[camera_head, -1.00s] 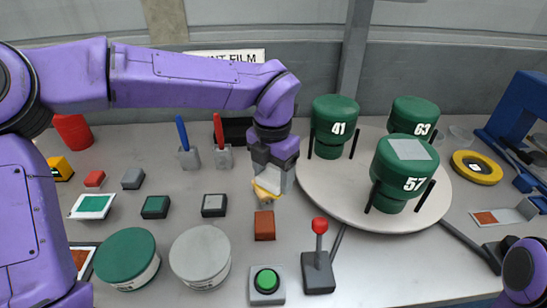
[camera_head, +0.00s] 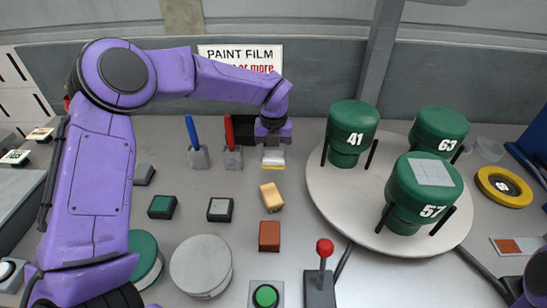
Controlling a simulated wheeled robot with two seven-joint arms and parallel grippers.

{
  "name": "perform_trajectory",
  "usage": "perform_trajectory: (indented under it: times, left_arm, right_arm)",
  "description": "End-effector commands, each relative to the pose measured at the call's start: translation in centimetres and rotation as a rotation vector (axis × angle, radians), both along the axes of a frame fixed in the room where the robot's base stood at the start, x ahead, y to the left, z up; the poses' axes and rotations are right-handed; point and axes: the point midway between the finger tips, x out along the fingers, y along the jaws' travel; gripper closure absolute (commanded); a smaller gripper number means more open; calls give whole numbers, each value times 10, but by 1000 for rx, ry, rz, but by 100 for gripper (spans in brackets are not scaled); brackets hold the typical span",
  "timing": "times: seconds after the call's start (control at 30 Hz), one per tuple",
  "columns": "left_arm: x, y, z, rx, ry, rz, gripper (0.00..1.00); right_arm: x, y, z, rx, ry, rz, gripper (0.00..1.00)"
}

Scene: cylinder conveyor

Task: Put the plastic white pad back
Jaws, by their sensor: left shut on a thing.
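My left gripper (camera_head: 272,152) points down at the back of the table, below the paint film sign. It is shut on a small pale piece, seemingly the white pad (camera_head: 272,158), with a yellow lower edge. The fingers partly hide it, and I cannot tell whether it touches anything below. A tan block (camera_head: 272,196) lies tilted on the table in front of the gripper. A pale square (camera_head: 431,172) lies on top of green cylinder 57 (camera_head: 415,210). My right gripper is out of view; only a bit of the right arm shows at lower right.
A blue-handled tool (camera_head: 191,130) and a red-handled tool (camera_head: 229,130) stand left of the gripper. Green cylinders stand on a round turntable (camera_head: 335,205) at right. A red-knobbed lever (camera_head: 324,248) and a green button (camera_head: 265,296) are in front. Small blocks (camera_head: 220,209) lie between.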

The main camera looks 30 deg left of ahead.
Motion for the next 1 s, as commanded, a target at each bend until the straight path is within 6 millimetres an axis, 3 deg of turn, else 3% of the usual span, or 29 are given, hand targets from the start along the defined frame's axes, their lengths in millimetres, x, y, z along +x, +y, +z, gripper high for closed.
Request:
perform_trajectory:
  times: [0.2,0.6,0.63,0.7,1.0]
  left_arm:
    - [4,3,-33,1,2,-2,68]
    - [4,3,-43,0,0,-2,68]
    - [4,3,-43,0,0,-2,31]
    - [4,3,-42,0,0,-2,9]
    - [4,3,-33,1,0,-1,9]
  right_arm:
    - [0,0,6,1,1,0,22]
    - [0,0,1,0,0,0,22]
    - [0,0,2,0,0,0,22]
    - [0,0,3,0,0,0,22]
    - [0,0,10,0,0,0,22]
